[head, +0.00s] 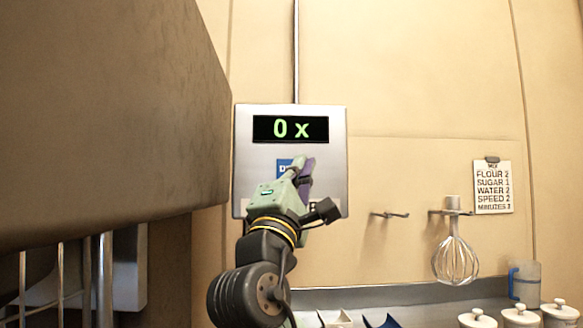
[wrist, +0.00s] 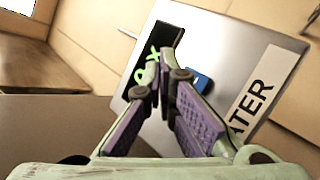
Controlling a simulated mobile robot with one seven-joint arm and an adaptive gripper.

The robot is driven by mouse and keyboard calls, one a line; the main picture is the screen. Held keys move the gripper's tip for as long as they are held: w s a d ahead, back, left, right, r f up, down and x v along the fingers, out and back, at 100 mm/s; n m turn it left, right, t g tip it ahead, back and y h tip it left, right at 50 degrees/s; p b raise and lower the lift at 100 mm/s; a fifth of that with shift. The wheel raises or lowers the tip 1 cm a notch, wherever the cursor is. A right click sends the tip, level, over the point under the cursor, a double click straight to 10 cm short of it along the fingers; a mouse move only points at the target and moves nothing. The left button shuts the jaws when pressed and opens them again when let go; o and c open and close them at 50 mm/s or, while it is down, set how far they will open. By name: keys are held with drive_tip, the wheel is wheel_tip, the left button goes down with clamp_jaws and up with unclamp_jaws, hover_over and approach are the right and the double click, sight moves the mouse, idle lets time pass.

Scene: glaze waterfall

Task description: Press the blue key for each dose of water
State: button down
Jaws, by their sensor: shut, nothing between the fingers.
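The dispenser panel (head: 248,150) is a silver box on the wall. Its black display (head: 290,129) reads "0 x" in green. The blue key (head: 284,164) sits below the display and is partly covered by my gripper in the head view. In the wrist view the blue key (wrist: 202,83) shows just beyond and right of the fingertips. My gripper (head: 302,165) is shut and empty, its green and purple fingers pointing at the panel near the key. Contact with the key cannot be told. A label ending in "ATER" (wrist: 252,96) is on the panel.
A recipe card (head: 493,187) on the wall reads flour 2, sugar 1, water 2, speed 2, minutes 3. A whisk (head: 455,258) hangs from a hook. White lidded jars (head: 520,315) and a blue-handled jug (head: 527,280) stand lower right. A large brown body (head: 100,110) fills the left.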

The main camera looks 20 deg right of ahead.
drive_tip(key=shift+w+d+p, duration=0.1)
drive_tip(key=shift+w+d, duration=0.1)
drive_tip(key=shift+w, duration=0.5)
drive_tip(key=shift+w+d+p, duration=0.1)
drive_tip(key=shift+w+d, duration=0.1)
drive_tip(key=shift+w, duration=0.5)
drive_tip(key=shift+w+d+p, duration=0.1)
drive_tip(key=shift+w+d, duration=0.1)
drive_tip(key=shift+w, duration=0.5)
drive_tip(key=shift+w+d, duration=0.1)
drive_tip(key=shift+w, duration=0.3)
drive_tip(key=shift+w+d, duration=0.15)
drive_tip(key=shift+w, duration=0.4)
idle(0.4)
drive_tip(key=shift+s, duration=0.1)
drive_tip(key=shift+s+a, duration=0.25)
drive_tip(key=shift+s, duration=0.6)
drive_tip(key=shift+s+a+b, duration=0.1)
drive_tip(key=shift+s+a, duration=0.15)
drive_tip(key=shift+s, duration=0.55)
drive_tip(key=shift+s+a+b, duration=0.15)
drive_tip(key=shift+s+a, duration=0.05)
drive_tip(key=shift+s, duration=0.6)
drive_tip(key=shift+s+a+b, duration=0.1)
drive_tip(key=shift+s+a, duration=0.15)
drive_tip(key=shift+s, duration=0.55)
idle(1.2)
